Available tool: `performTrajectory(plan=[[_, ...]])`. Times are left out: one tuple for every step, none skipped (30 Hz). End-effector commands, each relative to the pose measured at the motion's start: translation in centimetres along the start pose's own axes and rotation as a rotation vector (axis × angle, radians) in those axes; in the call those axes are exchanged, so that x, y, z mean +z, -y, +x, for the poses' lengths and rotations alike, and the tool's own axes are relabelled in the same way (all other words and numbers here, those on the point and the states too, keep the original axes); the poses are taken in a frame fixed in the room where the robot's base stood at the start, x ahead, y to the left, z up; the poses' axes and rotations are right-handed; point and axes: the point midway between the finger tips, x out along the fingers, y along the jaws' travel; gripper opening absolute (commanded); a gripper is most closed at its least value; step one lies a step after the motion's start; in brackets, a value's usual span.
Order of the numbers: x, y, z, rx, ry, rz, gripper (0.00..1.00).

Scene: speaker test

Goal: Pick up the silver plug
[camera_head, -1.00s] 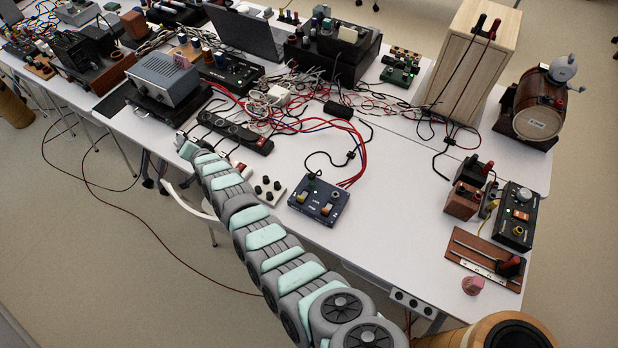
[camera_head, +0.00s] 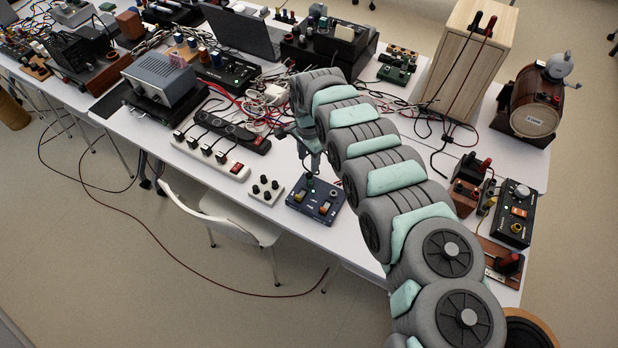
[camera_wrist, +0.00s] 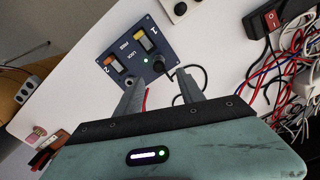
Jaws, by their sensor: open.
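A dark blue control box (camera_head: 318,203) with two rocker switches lies flat near the table's front edge; it also fills the upper middle of the wrist view (camera_wrist: 118,52). A round dark plug-like piece (camera_wrist: 157,67) stands at the box's edge, with a black cable nearby. I cannot make out a clearly silver plug; the piece's colour is too dark to tell. My gripper (camera_wrist: 158,77) is open, pointing down, its two fingers apart on either side of that piece in the picture. It also shows above the box in the head view (camera_head: 312,170). Contact is not visible.
A small white box with black knobs (camera_head: 266,190) and a white power strip (camera_head: 210,157) lie left of the control box. Tangled cables (camera_head: 255,100) cover the table behind. A wooden cabinet (camera_head: 468,60) stands back right. A white chair (camera_head: 240,220) is in front.

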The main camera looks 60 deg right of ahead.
Motion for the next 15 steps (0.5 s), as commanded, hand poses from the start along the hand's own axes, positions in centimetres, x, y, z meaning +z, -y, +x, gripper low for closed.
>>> performTrajectory(plan=[[0.1,0.1,1.0,-0.002,0.003,0.0,0.46],[0.1,0.2,1.3,-0.005,0.001,-0.001,0.46],[0.0,0.2,1.8,-0.006,0.0,-0.001,0.46],[0.1,0.2,2.1,-0.006,0.001,-0.001,0.46],[0.1,0.2,2.4,-0.005,0.001,-0.001,0.46],[0.1,0.1,2.8,-0.004,0.001,-0.001,0.46],[0.1,0.1,3.0,-0.004,0.0,-0.001,0.46],[0.1,0.1,3.1,-0.004,0.0,-0.001,0.46],[0.0,0.1,3.2,-0.004,-0.001,-0.001,0.46],[0.0,0.1,3.3,-0.004,-0.001,-0.001,0.46],[0.0,0.1,3.4,-0.004,-0.001,-0.001,0.46],[0.0,0.1,3.6,-0.004,-0.001,-0.001,0.46],[0.1,0.1,3.8,-0.005,-0.001,-0.001,0.46],[0.1,0.0,4.1,-0.005,-0.001,-0.001,0.46],[0.2,0.0,4.6,-0.006,-0.001,-0.001,0.46]])
